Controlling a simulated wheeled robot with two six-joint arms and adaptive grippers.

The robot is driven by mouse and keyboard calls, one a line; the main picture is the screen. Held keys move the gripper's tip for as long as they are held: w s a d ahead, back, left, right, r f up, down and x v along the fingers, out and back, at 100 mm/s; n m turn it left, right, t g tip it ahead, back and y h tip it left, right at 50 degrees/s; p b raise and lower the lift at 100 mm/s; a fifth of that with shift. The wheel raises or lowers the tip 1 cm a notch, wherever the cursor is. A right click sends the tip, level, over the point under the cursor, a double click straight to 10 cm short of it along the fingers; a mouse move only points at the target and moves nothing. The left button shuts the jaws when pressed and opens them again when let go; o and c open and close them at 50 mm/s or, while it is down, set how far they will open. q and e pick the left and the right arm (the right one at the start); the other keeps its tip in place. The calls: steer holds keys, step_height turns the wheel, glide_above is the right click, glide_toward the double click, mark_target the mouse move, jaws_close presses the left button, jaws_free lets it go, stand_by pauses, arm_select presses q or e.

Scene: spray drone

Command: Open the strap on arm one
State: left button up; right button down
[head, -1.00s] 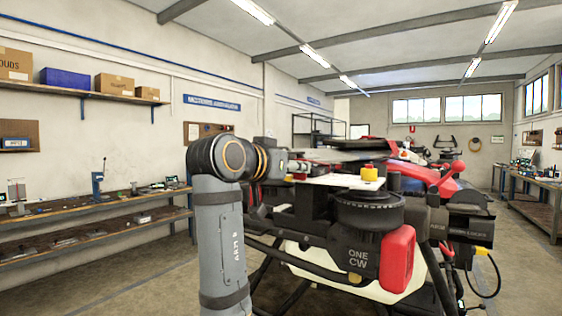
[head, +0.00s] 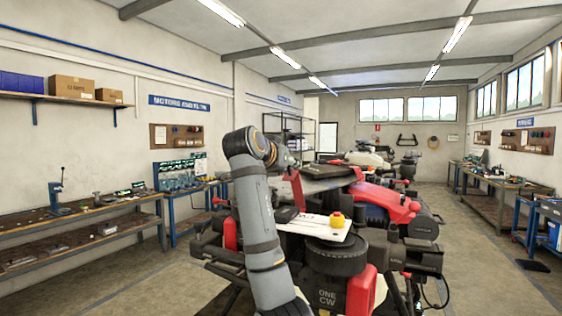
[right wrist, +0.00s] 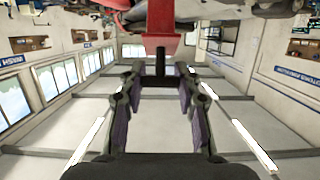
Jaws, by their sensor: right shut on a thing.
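Arm one of the drone, marked ONE CW (head: 327,298), is at the lower centre of the head view, with a round dark motor (head: 337,256) above the label. My right gripper (right wrist: 160,82) has its fingers closed around a dark piece that runs up to a red block (right wrist: 162,44) in the right wrist view. I take this dark piece for the strap, but its detail is too small to be sure. In the head view my right arm comes up from the bottom and mostly hides the grip; a red upright piece (head: 293,188) shows beside it. My left gripper is not in view.
A white plate with a yellow-and-red knob (head: 337,220) sits above the motor. The drone's red body (head: 387,202) and dark tubes crowd the right of my arm.

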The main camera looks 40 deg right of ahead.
mark_target(296, 181)
steer(key=shift+y, duration=0.6)
steer(key=d+p, duration=0.1)
steer(key=w+d+r+p, duration=0.1)
steer(key=d, duration=0.1)
steer(key=shift+w+d+r+p, duration=0.15)
steer(key=shift+d+r+p, duration=0.15)
steer(key=shift+p, duration=0.1)
steer(key=shift+w+d+f+g+y+p, duration=0.1)
steer(key=shift+w+d+g+y+p, duration=0.15)
steer(key=shift+d+p, duration=0.2)
steer(key=shift+w+d+f+g+y+p, duration=0.1)
steer(key=shift+w+d+g+y+p, duration=0.05)
steer(key=shift+d+y+p, duration=0.25)
steer(key=shift+w+d+f, duration=0.15)
steer(key=shift+d+f, duration=0.05)
steer(key=shift+d, duration=0.1)
steer(key=c, duration=0.9)
jaws_free()
